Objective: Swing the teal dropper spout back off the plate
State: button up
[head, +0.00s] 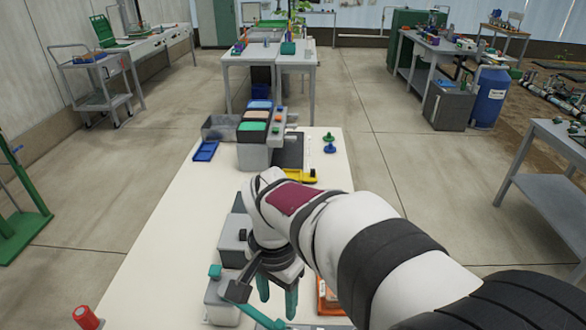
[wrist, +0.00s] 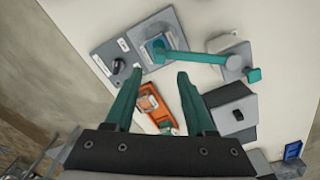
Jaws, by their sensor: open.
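The teal dropper spout (wrist: 190,57) shows in the wrist view as a bar from a pale grey housing (wrist: 222,43) leftward over a square plate (wrist: 156,53) on a grey base. Its left end lies over the plate. A small teal block (wrist: 254,75) sits at the housing's right side. My gripper (wrist: 160,75) is open and empty, with its teal fingers apart and the spout beyond the tips. Whether it touches the spout I cannot tell. In the head view, my gripper (head: 277,300) is beside the spout (head: 260,318), whose far end is cut off below.
In the wrist view, an orange tray (wrist: 152,103) lies between the fingers, a black knob (wrist: 119,67) is on the grey base, and a dark grey box (wrist: 235,112) stands right. A red-capped item (head: 86,317) is near the bench's left edge.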

aim_at(279, 323)
notch_tip(279, 323, down, 7)
jog(key=shift+c, duration=0.2)
grip_shut()
dwell(1.4)
